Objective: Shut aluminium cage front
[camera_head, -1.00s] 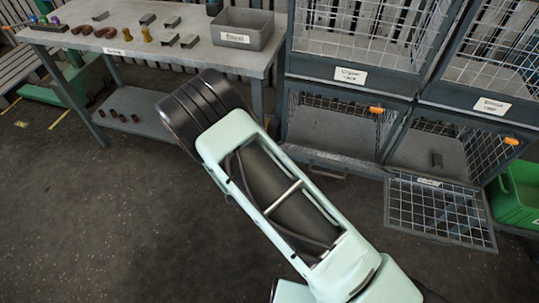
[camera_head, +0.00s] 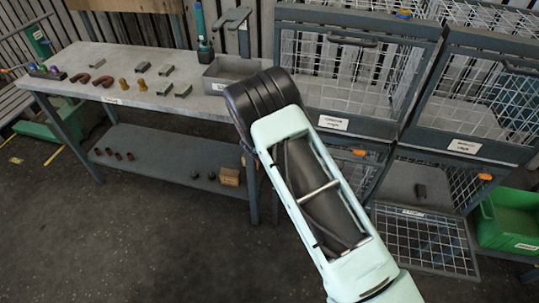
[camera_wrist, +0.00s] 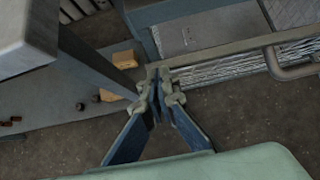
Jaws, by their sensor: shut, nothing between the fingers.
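In the head view, the lower right wire cage has its mesh front (camera_head: 425,240) folded down and lying roughly flat, with a pale label too small to read. The lower left cage (camera_head: 353,172) is largely hidden by my arm. In the wrist view, a grey rail with mesh and a bar handle (camera_wrist: 292,68) crosses the upper right; I cannot tell which cage front it belongs to or which is aluminium. My gripper (camera_wrist: 157,100) is shut and empty, its fingertips near the left end of that rail; contact is unclear. The head view hides it behind my arm.
A workbench (camera_head: 150,62) with several small parts and a grey bin (camera_head: 228,70) stands to the left; its leg (camera_wrist: 95,60) is close to my gripper. Upper cages (camera_head: 350,80) have mesh fronts. A green crate (camera_head: 508,222) stands at the right. The floor in front is clear.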

